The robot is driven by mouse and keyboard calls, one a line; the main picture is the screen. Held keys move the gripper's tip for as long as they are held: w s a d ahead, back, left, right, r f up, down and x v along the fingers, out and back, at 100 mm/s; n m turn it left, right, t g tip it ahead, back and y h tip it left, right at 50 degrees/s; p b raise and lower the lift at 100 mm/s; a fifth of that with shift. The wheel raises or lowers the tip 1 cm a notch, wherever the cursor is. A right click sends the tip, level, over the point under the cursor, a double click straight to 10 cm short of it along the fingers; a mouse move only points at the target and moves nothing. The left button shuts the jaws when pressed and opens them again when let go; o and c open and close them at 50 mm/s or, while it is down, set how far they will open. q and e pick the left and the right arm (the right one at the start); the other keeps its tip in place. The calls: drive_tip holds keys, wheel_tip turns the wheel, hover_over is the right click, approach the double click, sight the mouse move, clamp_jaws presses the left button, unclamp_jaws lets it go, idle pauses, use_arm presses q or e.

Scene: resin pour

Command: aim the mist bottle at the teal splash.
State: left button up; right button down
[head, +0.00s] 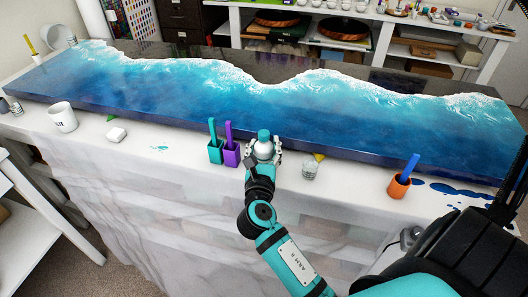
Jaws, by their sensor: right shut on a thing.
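My right gripper (264,159) is shut on a pale, round-bodied bottle with a teal top, which looks like the mist bottle (265,136). The bottle is upright at the front edge of the resin slab; I cannot tell which way its nozzle faces. The teal splash (159,148) is a small patch of marks on the white cover, well to the left of the gripper, beyond the teal and purple cups. Nothing covers the splash. My left gripper is not in view.
A teal cup (215,153) and a purple cup (232,155) with sticks stand just left of my gripper.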

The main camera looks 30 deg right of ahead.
sight(264, 141)
drive_tip(key=shift+r, duration=0.5)
wheel_tip(264, 141, up, 3)
drive_tip(key=shift+s+f+p, duration=0.1)
drive_tip(key=shift+s+p, duration=0.05)
drive_tip(key=shift+p, duration=0.2)
drive_tip(key=s+d, duration=0.2)
drive_tip(key=s, duration=0.5)
drive_tip(key=s+d+r+b, duration=0.1)
drive_tip(key=s+d, duration=0.2)
drive_tip(key=s, duration=0.5)
drive_tip(key=shift+r, duration=0.15)
